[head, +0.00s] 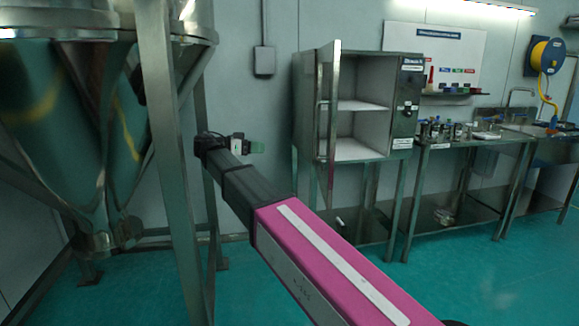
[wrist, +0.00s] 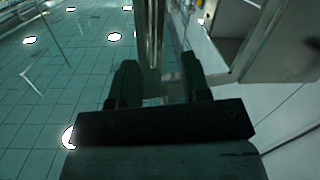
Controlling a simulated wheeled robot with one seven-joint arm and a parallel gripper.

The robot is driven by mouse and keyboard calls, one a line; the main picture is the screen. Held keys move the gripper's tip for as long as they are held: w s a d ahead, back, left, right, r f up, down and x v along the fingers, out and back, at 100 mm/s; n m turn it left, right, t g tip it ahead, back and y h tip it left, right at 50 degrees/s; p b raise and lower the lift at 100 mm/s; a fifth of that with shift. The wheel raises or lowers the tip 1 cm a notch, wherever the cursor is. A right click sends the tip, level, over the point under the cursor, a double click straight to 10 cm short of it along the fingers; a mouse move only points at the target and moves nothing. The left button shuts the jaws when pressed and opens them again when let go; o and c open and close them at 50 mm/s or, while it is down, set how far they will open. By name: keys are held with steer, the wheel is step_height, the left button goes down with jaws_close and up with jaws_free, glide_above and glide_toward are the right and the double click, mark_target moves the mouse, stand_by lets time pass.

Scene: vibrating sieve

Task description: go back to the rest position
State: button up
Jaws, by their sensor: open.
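My gripper (head: 257,147) is at the end of my outstretched arm in the head view, left of the steel cabinet and in front of the grey wall. In the wrist view my gripper (wrist: 158,72) shows two dark fingers standing apart, with nothing held between them. Beyond the fingers there is an upright metal edge, apart from them as far as I can tell. In the head view a steel post (head: 170,160) of the hopper frame stands just left of my wrist.
A large steel hopper (head: 60,120) fills the left. The cabinet (head: 400,110) has its door (head: 328,110) open and two bare shelf levels. A steel table (head: 460,148) with small items stands at the right. Green floor (head: 480,270) is clear at the front right.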

steer(key=s+d+f+n+g+y, duration=0.1)
steer(key=d+f+n+y, duration=0.3)
steer(key=d+f, duration=0.8)
steer(key=s+d+f+n+g+y, duration=0.1)
steer(key=d+f+n+g+y, duration=0.3)
steer(key=d+f, duration=0.85)
steer(key=s+d+f+n+y, duration=0.2)
steer(key=s+f+y, duration=0.2)
steer(key=f, duration=0.6)
steer(key=s+d+f+n+y, duration=0.2)
steer(key=s+d+f+y, duration=0.1)
steer(key=s+f, duration=0.6)
step_height(320, 180, down, 2)
steer(key=shift+s+d+f+y, duration=0.2)
steer(key=shift+d+f+y, duration=0.05)
steer(key=shift+y, duration=0.35)
